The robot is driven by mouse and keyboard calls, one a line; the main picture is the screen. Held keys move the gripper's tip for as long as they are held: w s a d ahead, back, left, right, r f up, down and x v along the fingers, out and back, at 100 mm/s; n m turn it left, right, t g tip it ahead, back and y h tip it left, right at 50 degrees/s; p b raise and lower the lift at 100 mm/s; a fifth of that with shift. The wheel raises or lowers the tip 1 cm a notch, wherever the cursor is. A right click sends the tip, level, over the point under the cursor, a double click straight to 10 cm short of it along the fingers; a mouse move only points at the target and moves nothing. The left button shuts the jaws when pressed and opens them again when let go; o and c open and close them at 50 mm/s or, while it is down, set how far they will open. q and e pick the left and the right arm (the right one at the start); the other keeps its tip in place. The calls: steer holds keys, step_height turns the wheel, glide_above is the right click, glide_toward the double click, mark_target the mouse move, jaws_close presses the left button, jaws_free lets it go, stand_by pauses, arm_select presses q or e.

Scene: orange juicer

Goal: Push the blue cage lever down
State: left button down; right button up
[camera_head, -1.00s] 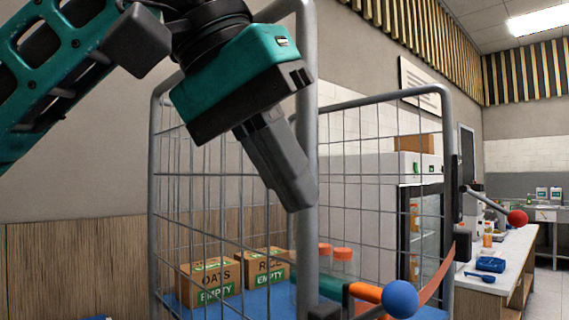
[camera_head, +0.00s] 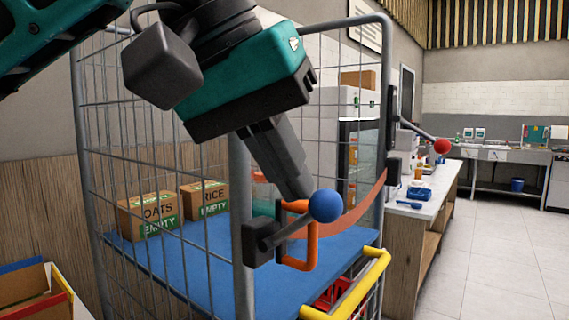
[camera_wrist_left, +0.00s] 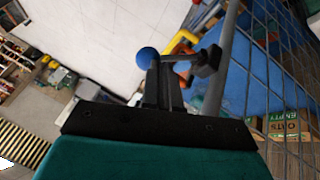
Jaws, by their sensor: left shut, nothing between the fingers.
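The blue ball (camera_head: 325,206) tips a dark lever on a black bracket (camera_head: 259,238) at the cage's front post. The lever slopes up to the right from the bracket. My left gripper (camera_head: 299,192) is shut and empty, its fingertips pointing down beside the blue ball. In the left wrist view, the gripper (camera_wrist_left: 160,68) has its fingertips just below the blue ball (camera_wrist_left: 147,57) and close to the lever; I cannot tell whether they touch. The wire cage (camera_head: 240,215) has a blue base (camera_head: 190,268). My right gripper is not in view.
An orange handle (camera_head: 311,250) and orange strap (camera_head: 350,222) lie close to the lever. A second lever has a red ball (camera_head: 442,146). Boxes marked OATS (camera_head: 147,216) and RICE (camera_head: 204,199) sit in the cage. A yellow bar (camera_head: 352,291) is at lower right; floor at right is clear.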

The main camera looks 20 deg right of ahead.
mark_target(324, 206)
arm_select(q)
steer(key=shift+s+d+f, duration=0.2)
steer(key=shift+s, duration=0.1)
steer(key=shift+s+d+f, duration=0.3)
steer(key=shift+s, duration=0.1)
steer(key=shift+s+d+f, duration=0.55)
steer(key=shift+s+f, duration=0.15)
steer(key=shift+f, duration=0.05)
step_height(324, 206, down, 9)
steer(key=s+d+m+t+y+b, duration=0.1)
steer(key=t+y+b, duration=0.2)
steer(key=t, duration=0.1)
steer(key=shift+s+m, duration=0.2)
steer(key=shift+m, duration=0.1)
steer(key=shift+f, duration=0.3)
